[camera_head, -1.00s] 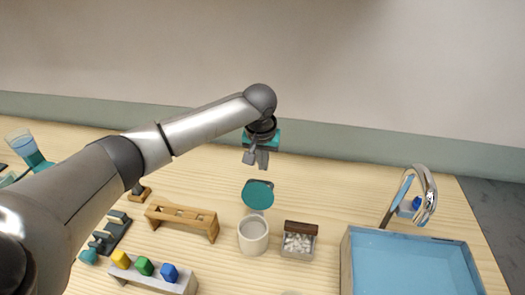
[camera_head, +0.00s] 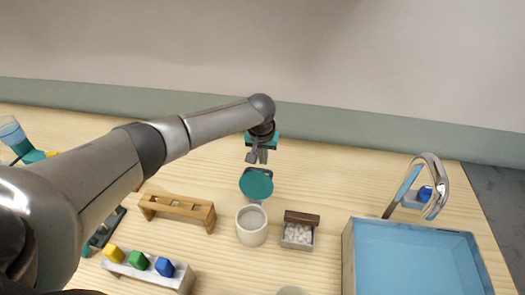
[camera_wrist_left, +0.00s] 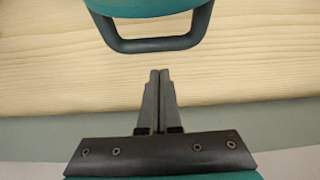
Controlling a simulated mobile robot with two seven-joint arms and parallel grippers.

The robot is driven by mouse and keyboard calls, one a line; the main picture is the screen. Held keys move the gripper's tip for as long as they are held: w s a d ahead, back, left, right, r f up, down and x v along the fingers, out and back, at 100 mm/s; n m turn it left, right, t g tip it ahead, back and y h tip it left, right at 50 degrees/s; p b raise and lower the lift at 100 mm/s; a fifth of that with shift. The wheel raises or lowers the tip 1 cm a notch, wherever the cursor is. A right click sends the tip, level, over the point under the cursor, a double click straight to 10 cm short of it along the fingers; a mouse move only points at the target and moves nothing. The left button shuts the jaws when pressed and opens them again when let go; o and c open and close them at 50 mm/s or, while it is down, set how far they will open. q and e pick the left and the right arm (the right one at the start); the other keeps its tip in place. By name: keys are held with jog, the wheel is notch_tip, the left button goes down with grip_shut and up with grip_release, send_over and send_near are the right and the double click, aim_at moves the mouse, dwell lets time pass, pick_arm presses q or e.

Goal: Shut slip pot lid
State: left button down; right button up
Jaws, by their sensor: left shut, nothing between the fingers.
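The slip pot (camera_head: 252,229) is a pale cream cup standing on the wooden table, its mouth uncovered. Its round teal lid (camera_head: 257,184) stands raised at the pot's far side. In the left wrist view the lid (camera_wrist_left: 150,5) shows at the top edge, with a dark loop handle (camera_wrist_left: 158,42). My left gripper (camera_head: 257,159) is behind the raised lid, fingers pointing down. In the wrist view its fingers (camera_wrist_left: 160,75) are together and empty, a short gap from the handle. My right gripper is not in view.
A small box of white pieces (camera_head: 298,234) with its brown lid up stands right of the pot. A wooden rack (camera_head: 177,209) is to the left, and a holder with coloured blocks (camera_head: 147,272) is in front. A blue sink (camera_head: 415,255) with a tap (camera_head: 432,185) is at right.

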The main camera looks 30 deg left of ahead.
aim_at(258, 181)
pick_arm(q)
jog(key=shift+s+d+r+p, duration=0.15)
jog(key=shift+s+r+p, duration=0.2)
jog(key=shift+s, duration=0.2)
jog(key=shift+s+d+r+p, duration=0.25)
jog(key=shift+s+p, duration=0.1)
jog(key=shift+s, duration=0.25)
jog(key=shift+s+d+r+p, duration=0.1)
jog(key=shift+s+r+p, duration=0.25)
jog(key=shift+s, duration=0.2)
jog(key=shift+f, duration=0.1)
